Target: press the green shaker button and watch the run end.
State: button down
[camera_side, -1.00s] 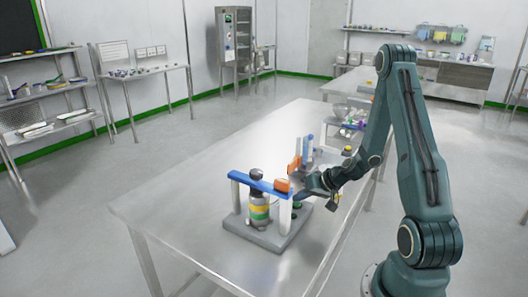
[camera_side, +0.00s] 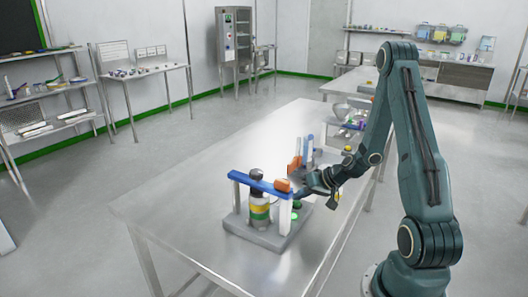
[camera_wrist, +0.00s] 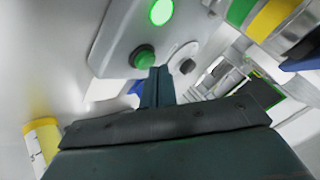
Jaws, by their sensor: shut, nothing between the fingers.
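The shaker stands on the steel table, with a grey base (camera_side: 262,236), a blue top bar (camera_side: 258,183) on pale posts and a banded stack (camera_side: 259,212) in yellow and green between them. In the wrist view a dark green button (camera_wrist: 143,56) sits on the grey panel, and a bright green lamp (camera_wrist: 160,12) is lit near it. The lit lamp also shows in the side view (camera_side: 294,216). My gripper (camera_wrist: 157,73) is shut and empty, its tips right by the green button; I cannot tell whether they touch it.
A black knob (camera_wrist: 187,66) is on the same panel, right of my fingertips. An orange piece (camera_side: 283,185) tops the post nearest my gripper. Blue and orange upright items (camera_side: 308,148) stand behind. The table's front left (camera_side: 165,205) is clear.

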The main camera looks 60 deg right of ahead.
aim_at(300, 203)
jog(key=shift+r, duration=0.45)
jog(key=shift+r, duration=2.5)
